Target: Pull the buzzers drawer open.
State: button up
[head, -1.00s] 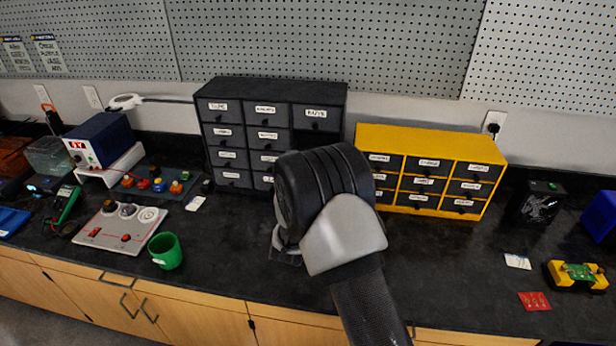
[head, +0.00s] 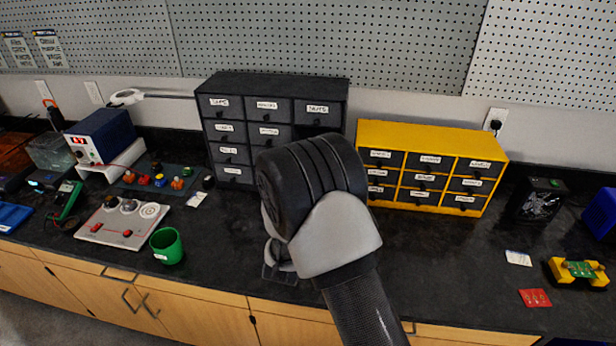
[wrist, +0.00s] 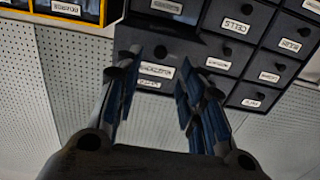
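The dark drawer cabinet (head: 275,84) stands against the back wall, left of the yellow one. Below its top right drawer is a dark gap, and my arm hides what is in front of it. In the wrist view, a drawer front (wrist: 134,38) with a round knob and a white label stands out from its neighbours; I cannot read the label surely as buzzers. My gripper (wrist: 160,66) points at this front, its two fingers apart on either side of the knob, with no contact visible. In the head view the gripper is mostly hidden behind my wrist.
The yellow drawer cabinet (head: 432,139) stands to the right. A green cup (head: 167,246) and a grey panel (head: 122,222) are on the left of the dark counter. A yellow holder with a green board (head: 578,271) lies at the right. The counter before the yellow cabinet is clear.

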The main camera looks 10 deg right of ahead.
jog(key=v, duration=0.6)
dwell(0.3)
jog(key=s+r+n+g+y, duration=0.2)
jog(key=s+r+g+y, duration=0.5)
jog(key=r, duration=0.4)
jog(key=s+d+g, duration=0.2)
jog(key=s+d, duration=0.1)
jog(key=s, duration=1.1)
jog(key=s+d+r+n+g+h, duration=0.1)
jog(key=s+d+g, duration=0.2)
jog(key=s, duration=1.1)
jog(key=shift+s+d+n+g, duration=0.3)
jog(key=shift+d, duration=0.4)
